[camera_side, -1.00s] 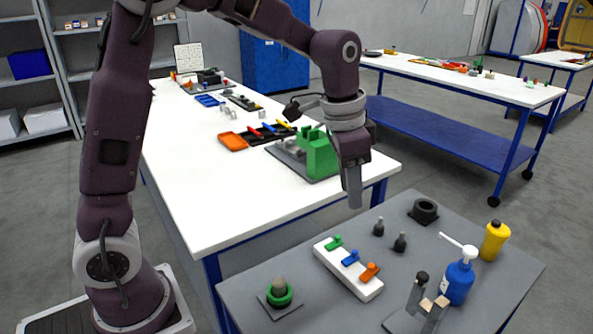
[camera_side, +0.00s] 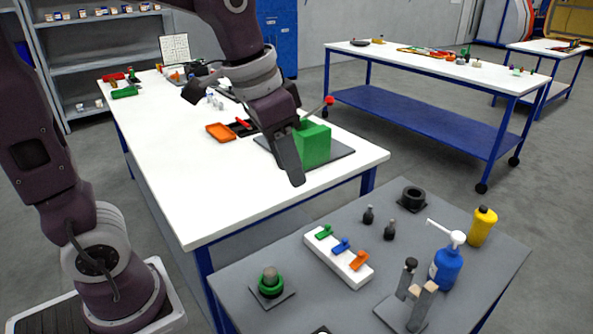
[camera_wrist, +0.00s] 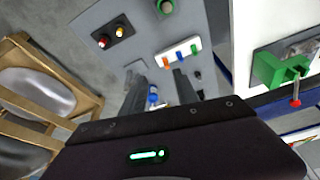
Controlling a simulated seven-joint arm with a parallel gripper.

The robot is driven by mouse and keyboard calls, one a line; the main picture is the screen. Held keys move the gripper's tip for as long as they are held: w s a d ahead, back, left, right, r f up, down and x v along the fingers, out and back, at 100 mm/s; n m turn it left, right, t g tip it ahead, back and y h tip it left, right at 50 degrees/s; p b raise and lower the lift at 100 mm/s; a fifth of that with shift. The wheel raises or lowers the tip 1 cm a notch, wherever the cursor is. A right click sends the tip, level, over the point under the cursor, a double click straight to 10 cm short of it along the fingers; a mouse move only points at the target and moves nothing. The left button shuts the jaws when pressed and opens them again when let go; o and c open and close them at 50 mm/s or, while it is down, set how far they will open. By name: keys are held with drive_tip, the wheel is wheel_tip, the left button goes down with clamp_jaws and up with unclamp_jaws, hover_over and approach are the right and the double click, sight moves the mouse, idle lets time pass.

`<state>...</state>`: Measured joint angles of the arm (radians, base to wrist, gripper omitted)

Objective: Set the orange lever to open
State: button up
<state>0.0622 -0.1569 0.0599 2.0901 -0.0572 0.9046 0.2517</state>
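The orange lever (camera_side: 359,260) is on the near right end of a white block (camera_side: 322,262) on the small grey table, beside a blue lever (camera_side: 342,244) and a green lever (camera_side: 323,232). I cannot tell its setting. The orange lever also shows small in the wrist view (camera_wrist: 167,62). My gripper (camera_side: 297,182) hangs in front of the green vise-like block, clear of the levers and well above and left of them in the side view. In the wrist view its two dark fingers (camera_wrist: 158,82) stand apart with nothing held between them.
The grey table (camera_side: 300,300) also holds a green knob (camera_side: 270,281), a blue pump bottle (camera_side: 446,268), a yellow bottle (camera_side: 482,227), two dark small knobs and a black ring (camera_side: 412,198). A green block (camera_side: 312,146) stands on the white table (camera_side: 180,170).

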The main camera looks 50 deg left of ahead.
drive_tip(key=w+d+f+n+g, duration=0.1)
drive_tip(key=w+f+n+g, duration=0.1)
drive_tip(key=w+f+n, duration=0.5)
drive_tip(key=n+g, duration=0.2)
drive_tip(key=n, duration=0.7)
hover_over(361, 252)
drive_tip(key=shift+y, duration=0.3)
wheel_tip(361, 252, down, 14)
wheel_tip(361, 252, down, 7)
drive_tip(key=shift+r, duration=0.1)
clamp_jaws()
